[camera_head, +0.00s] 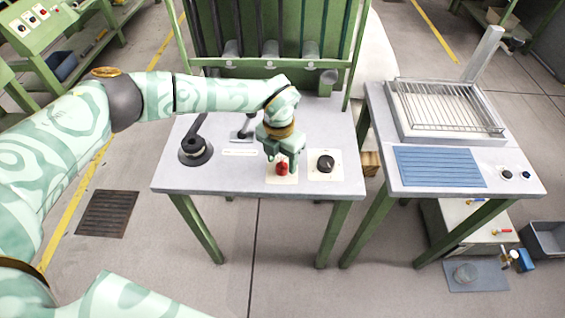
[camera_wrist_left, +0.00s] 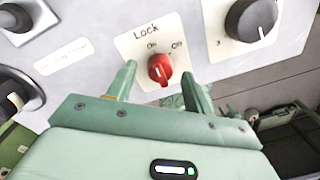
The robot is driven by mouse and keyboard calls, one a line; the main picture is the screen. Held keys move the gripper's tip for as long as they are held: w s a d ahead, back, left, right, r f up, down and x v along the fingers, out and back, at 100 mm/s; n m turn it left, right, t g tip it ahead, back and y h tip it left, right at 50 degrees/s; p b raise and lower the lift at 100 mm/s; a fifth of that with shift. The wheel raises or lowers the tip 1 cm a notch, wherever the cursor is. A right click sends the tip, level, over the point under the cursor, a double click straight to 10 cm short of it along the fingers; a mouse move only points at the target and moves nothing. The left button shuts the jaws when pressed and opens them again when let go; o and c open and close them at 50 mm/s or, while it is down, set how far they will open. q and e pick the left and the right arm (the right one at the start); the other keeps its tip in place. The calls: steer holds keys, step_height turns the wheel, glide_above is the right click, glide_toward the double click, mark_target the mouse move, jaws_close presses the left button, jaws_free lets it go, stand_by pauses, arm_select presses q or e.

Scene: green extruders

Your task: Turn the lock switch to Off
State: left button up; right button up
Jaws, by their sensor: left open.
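The red lock switch (camera_head: 282,169) sits on a pale plate near the front edge of the grey table. In the left wrist view the red knob (camera_wrist_left: 160,69) is below the word "Lock", with "On" and "Off" printed above it; its white mark is near the top, but I cannot tell surely which label it points at. My left gripper (camera_head: 282,160) is over the switch, fingers pointing down. In the wrist view its two open fingers (camera_wrist_left: 160,85) stand on either side of the knob, apart from it as far as I can see. My right gripper is not in view.
A black dial (camera_head: 325,163) on its own plate is just right of the switch. A black lever on a round base (camera_head: 195,150) stands at the table's left. Green machine bars rise behind. A second table with a wire rack (camera_head: 445,105) is to the right.

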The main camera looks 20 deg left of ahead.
arm_select(q)
steer(key=shift+f, duration=0.6)
steer(key=c, duration=1)
steer(key=shift+o, duration=0.2)
